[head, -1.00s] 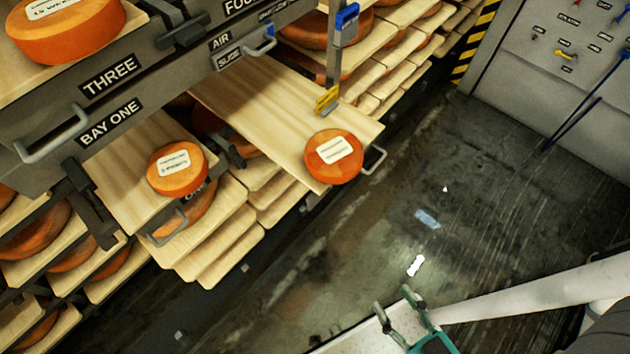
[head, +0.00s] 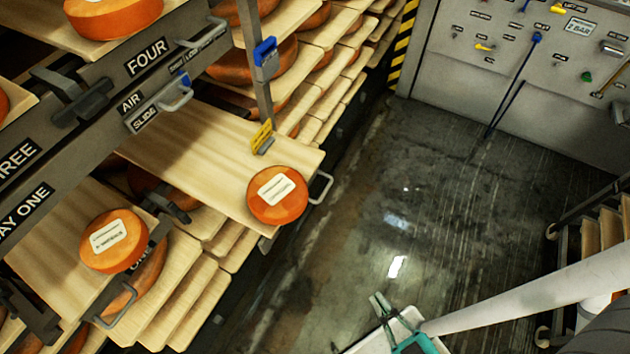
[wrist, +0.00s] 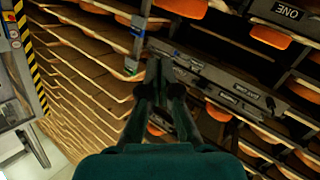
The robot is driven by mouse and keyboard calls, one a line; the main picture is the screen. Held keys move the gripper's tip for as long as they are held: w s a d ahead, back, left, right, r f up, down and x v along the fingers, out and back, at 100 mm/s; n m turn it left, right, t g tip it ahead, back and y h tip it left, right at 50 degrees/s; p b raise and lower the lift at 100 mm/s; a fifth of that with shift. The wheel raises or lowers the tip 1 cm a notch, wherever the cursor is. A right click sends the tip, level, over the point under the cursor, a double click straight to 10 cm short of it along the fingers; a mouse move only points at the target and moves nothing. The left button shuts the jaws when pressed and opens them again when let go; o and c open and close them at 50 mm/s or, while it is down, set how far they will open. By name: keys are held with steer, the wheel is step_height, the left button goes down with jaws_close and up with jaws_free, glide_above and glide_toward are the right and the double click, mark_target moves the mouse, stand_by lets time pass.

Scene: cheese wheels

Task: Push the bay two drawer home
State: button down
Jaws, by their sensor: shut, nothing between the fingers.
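Two board drawers stand pulled out of the rack in the head view. The middle drawer (head: 190,150) carries an orange cheese wheel (head: 278,195) near its front corner and has a metal handle (head: 321,188). No readable label shows bay two on it. The lower-left drawer (head: 50,235) sits by the BAY ONE label, with another cheese wheel (head: 113,241) and a handle (head: 118,307). My gripper (head: 380,303) is over the floor, right of and apart from both drawers. It is shut and empty. The wrist view shows its fingers (wrist: 160,68) in front of the rack.
A rack post (head: 258,90) with a yellow tag (head: 262,137) stands behind the middle drawer's wheel. Further boards (head: 185,305) lie below the drawers. The floor (head: 400,190) is clear up to a grey tool panel (head: 520,100). More shelving (head: 600,225) stands at the right.

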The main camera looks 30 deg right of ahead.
steer(key=w+d+f+n+t+y, duration=0.2)
steer(key=w+f+n+y, duration=0.1)
steer(key=w+n, duration=0.75)
steer(key=w+d+f+n+t+y, duration=0.2)
steer(key=w+f+n+t, duration=0.15)
steer(key=w+n, duration=0.7)
steer(key=w+d+f+n+g+y, duration=0.2)
steer(key=w+d+f+n+g, duration=0.15)
steer(key=d+n, duration=0.5)
steer(key=w+d+f+n+g+y, duration=0.3)
steer(key=d+f+n, duration=0.3)
steer(key=n, duration=0.4)
steer(key=d+r+x, duration=0.1)
steer(key=x, duration=1.2)
steer(key=shift+w, duration=0.3)
steer(key=shift+a+m, duration=0.15)
steer(key=shift+m, duration=0.1)
